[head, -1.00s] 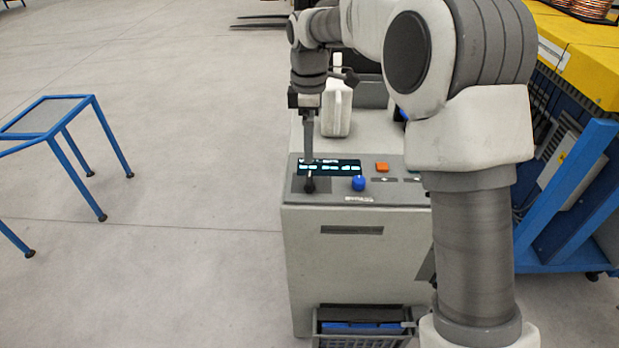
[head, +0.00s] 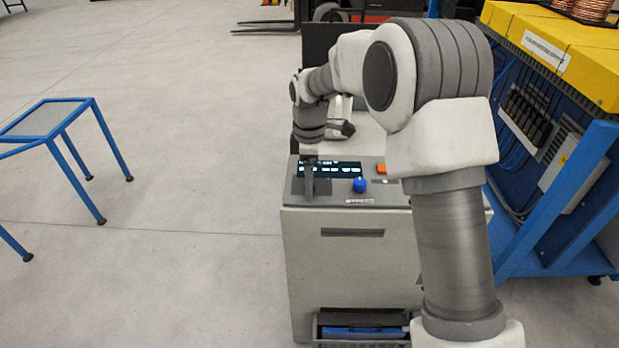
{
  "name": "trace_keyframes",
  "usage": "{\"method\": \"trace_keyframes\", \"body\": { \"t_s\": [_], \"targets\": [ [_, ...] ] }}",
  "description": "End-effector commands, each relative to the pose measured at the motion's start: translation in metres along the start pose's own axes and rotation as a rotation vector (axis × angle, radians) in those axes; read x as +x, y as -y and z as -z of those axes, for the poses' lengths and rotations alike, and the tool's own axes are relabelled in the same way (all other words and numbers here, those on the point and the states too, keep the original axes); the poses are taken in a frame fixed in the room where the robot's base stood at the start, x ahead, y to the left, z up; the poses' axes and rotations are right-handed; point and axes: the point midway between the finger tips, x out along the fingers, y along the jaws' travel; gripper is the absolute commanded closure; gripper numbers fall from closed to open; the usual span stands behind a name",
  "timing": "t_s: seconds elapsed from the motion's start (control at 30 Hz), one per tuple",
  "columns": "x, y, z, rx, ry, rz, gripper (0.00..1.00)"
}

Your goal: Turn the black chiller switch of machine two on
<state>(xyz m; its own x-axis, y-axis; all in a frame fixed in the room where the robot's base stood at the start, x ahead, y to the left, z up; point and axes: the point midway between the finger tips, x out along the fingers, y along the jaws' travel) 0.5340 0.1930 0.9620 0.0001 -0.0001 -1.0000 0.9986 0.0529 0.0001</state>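The grey machine (head: 345,260) stands in front of me with a sloping control panel (head: 340,201) on top. My gripper (head: 308,188) points down at the panel's left end, over a dark square plate (head: 324,187). The black switch is not visible now; my gripper covers the spot where a black knob showed before. Whether the fingers touch or hold it, I cannot tell. Nor can I tell whether they are open or shut. A lit display (head: 343,169), a blue knob (head: 360,185) and an orange button (head: 381,169) are to the right.
A pale container (head: 340,107) stands behind the panel, partly hidden by my arm. A blue-framed rack with a yellow top (head: 565,57) is close on the right. A blue-legged table (head: 45,118) is at left. The floor (head: 200,120) between is clear.

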Motion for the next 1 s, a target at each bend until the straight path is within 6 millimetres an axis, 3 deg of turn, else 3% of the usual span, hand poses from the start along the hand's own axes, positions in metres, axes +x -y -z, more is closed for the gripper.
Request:
{"method": "trace_keyframes", "body": {
  "t_s": [0.07, 0.43, 0.77, 1.0],
  "targets": [
    [-0.0002, -0.0001, 0.0000, 0.000, 0.000, 0.000, 0.22],
    [-0.0005, -0.0001, 0.0000, 0.000, 0.000, 0.000, 0.88],
    [-0.0013, 0.0000, 0.0001, 0.050, 0.000, 0.000, 0.88],
    [-0.0019, 0.0002, 0.0002, 0.200, 0.000, 0.001, 0.88]
  ]
}}
